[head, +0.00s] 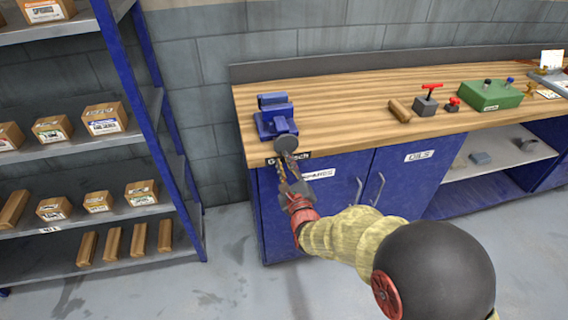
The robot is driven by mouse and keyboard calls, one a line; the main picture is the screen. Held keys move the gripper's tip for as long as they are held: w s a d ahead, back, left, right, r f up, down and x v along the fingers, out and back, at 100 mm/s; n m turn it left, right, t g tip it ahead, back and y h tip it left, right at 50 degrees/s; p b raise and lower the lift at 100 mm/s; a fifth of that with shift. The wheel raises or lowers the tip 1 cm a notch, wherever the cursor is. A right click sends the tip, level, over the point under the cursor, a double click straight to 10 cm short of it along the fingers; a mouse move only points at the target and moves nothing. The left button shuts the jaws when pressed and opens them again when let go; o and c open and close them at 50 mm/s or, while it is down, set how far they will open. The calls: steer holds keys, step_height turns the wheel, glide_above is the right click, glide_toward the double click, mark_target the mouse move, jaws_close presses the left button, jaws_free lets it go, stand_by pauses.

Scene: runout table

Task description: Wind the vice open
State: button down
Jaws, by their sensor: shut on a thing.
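The blue vice (274,112) stands on the wooden bench (350,92) at its left front corner. A dark round part (288,137) sits at the vice's front, facing me. My gripper (288,155) reaches up to it from below and in front. The fingers are shut at the vice's front, on what looks like its handle. The fingers hide most of that handle, and I cannot tell how wide the vice's jaws stand apart.
A wooden block (401,110), a grey block with a red T-handle (426,105) and a green box (490,95) stand farther right on the bench. Blue cupboard doors (330,190) are below. A shelf rack with boxes (105,118) stands at left. Grey floor between is clear.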

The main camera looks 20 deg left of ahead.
steer(key=shift+w+d+f+n, duration=0.1)
steer(key=shift+d+n, duration=0.05)
steer(key=shift+n, duration=0.45)
steer(key=shift+w+d+n, duration=0.1)
steer(key=shift+n, duration=0.5)
steer(key=shift+w+d+f+n, duration=0.1)
steer(key=shift+d+n, duration=0.1)
steer(key=shift+n, duration=0.65)
steer(key=shift+w+d+f+n, duration=0.1)
steer(key=shift+d+n, duration=0.05)
steer(key=shift+n, duration=0.7)
steer(key=shift+r, duration=0.1)
steer(key=n, duration=0.3)
steer(key=shift+w+d, duration=0.25)
steer(key=shift+d, duration=0.15)
steer(key=n, duration=0.3)
steer(key=shift+w+d+r+n, duration=0.15)
steer(key=shift+w+d+n, duration=0.05)
steer(key=shift+d+n, duration=0.15)
